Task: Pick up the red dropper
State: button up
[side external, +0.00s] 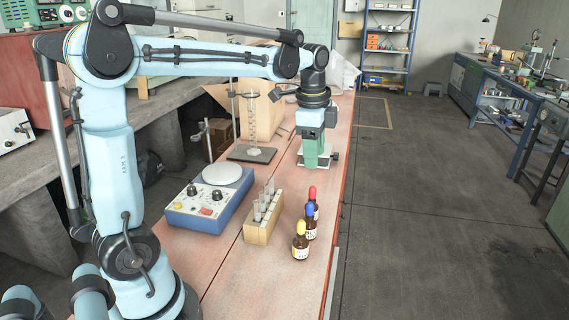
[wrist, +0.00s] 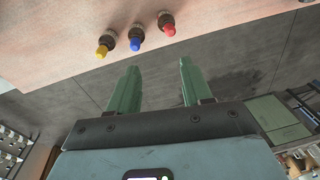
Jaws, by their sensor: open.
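Three brown dropper bottles stand upright in a row on the bench near its right edge in the side external view. The red dropper (side external: 312,192) tops the farthest bottle. The blue dropper (side external: 309,210) is in the middle and the yellow dropper (side external: 301,228) is nearest. In the wrist view the red dropper (wrist: 169,29) is rightmost, with the blue dropper (wrist: 136,46) and yellow dropper (wrist: 102,51) to its left. My gripper (side external: 318,166) is above the bench, farther back than the bottles. In the wrist view my gripper (wrist: 157,85) is open, its two green fingers apart and empty.
A wooden rack (side external: 263,227) with several vials stands just left of the bottles. A blue device with a round white plate (side external: 211,212) is farther left. A stand with a glass column (side external: 252,152) is behind. Right of the bench edge is open floor (side external: 430,215).

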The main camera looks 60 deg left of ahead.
aim_at(313, 187)
jog(key=f, duration=0.2)
jog(key=w+a+f+m, duration=0.1)
jog(key=f, duration=0.2)
jog(key=a+f+m+g, duration=0.1)
jog(key=f, duration=0.1)
jog(key=shift+w+a+f, duration=0.15)
jog(key=shift+w+f, duration=0.1)
jog(key=shift+w, duration=0.05)
jog(key=shift+w+a+f, duration=0.1)
jog(key=shift+w+f, duration=0.05)
jog(key=shift+f, duration=2.4)
jog(key=shift+c, duration=0.3)
jog(key=c, duration=0.7)
